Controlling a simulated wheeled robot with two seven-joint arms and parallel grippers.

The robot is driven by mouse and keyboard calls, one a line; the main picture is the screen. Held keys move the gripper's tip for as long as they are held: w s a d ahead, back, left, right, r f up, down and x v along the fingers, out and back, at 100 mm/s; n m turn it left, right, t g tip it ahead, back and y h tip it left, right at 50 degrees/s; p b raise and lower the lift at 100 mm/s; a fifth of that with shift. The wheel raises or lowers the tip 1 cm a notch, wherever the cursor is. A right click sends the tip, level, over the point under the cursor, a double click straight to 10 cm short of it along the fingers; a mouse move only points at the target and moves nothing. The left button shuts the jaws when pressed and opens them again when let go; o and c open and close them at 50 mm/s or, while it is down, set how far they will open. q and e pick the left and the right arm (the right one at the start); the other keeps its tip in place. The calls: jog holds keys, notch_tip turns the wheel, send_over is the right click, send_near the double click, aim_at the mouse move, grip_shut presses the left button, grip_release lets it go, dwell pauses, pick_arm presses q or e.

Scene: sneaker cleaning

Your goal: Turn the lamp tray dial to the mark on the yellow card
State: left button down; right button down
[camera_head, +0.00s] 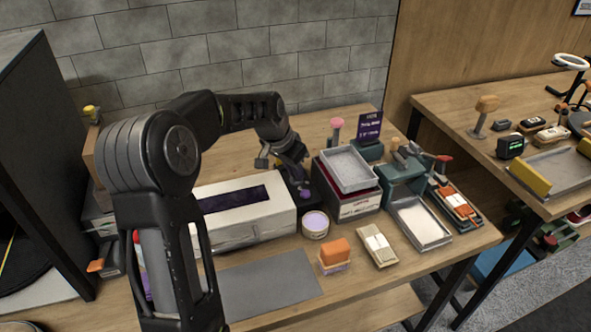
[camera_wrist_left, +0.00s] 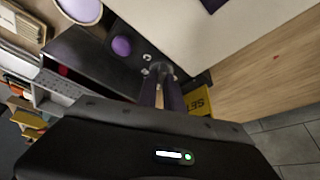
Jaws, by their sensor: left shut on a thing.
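My left gripper (camera_head: 291,168) reaches down onto a small black unit (camera_head: 305,197) with a purple button, between the white box and the stacked trays. In the left wrist view the two dark fingers of the gripper (camera_wrist_left: 163,78) point at the black unit (camera_wrist_left: 90,60) and are shut on a small dial, of which little shows between the tips. Pale marks lie on the unit beside the tips, and the round purple button (camera_wrist_left: 121,46) is to their left. A yellow card (camera_wrist_left: 198,100) reading "SET" is partly visible right of the fingers; its mark is unreadable. My right gripper is out of view.
A white box (camera_head: 262,220) with a dark purple panel stands left of the unit. A lidded tub (camera_head: 315,224) is in front, and a grey tray (camera_head: 349,168) on a dark box is to the right. A grey mat (camera_head: 265,287) lies clear in front.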

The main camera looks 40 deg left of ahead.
pick_arm(q)
jog(key=m+h, duration=0.1)
jog(key=m, duration=0.2)
jog(key=shift+a+m, duration=0.15)
jog(key=shift+m, duration=0.25)
jog(key=shift+m+g+h, duration=0.4)
jog(key=shift+m+h, duration=0.2)
jog(key=shift+m, duration=0.3)
jog(key=m, duration=0.2)
jog(key=shift+w+r+m+g+h, duration=0.1)
jog(key=shift+w+m+g+h, duration=0.05)
jog(key=shift+m+g+h, duration=0.2)
jog(key=shift+a+m+g+h+p, duration=0.1)
jog(key=shift+m+g+h+p, duration=0.4)
jog(key=shift+m, duration=1.15)
jog(key=shift+p, duration=0.3)
jog(key=c, duration=1.5)
grip_release()
